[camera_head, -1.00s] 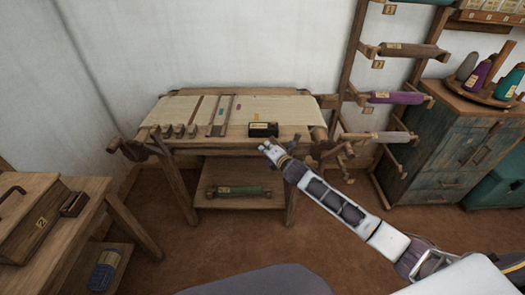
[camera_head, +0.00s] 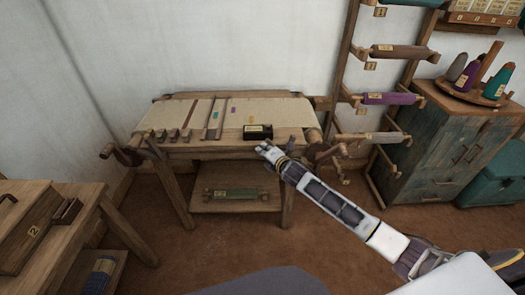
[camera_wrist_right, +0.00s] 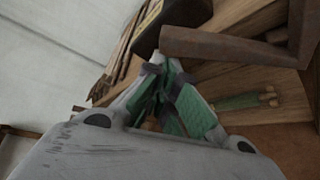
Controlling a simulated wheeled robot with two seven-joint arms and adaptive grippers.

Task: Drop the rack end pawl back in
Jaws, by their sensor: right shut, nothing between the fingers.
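The loom (camera_head: 226,113) stands by the wall with a pale warp on top. Wooden crank and lever parts (camera_head: 330,152) are at its right end; I cannot single out the rack end pawl among them. My right gripper (camera_head: 264,148) is in front of the loom's front right edge, just below a black box (camera_head: 258,132). Its fingers (camera_wrist_right: 165,68) are shut and empty in the right wrist view. A brown angled bar (camera_wrist_right: 235,45) is close beyond the fingers there, and the dark box (camera_wrist_right: 172,20) shows too. My left gripper is out of view.
A wall rack (camera_head: 343,75) with several yarn rolls stands to the right, next to a green cabinet (camera_head: 440,145). A green roll (camera_head: 235,193) lies on the loom's lower shelf. A table (camera_head: 75,225) with a wooden box is at left. The floor between is clear.

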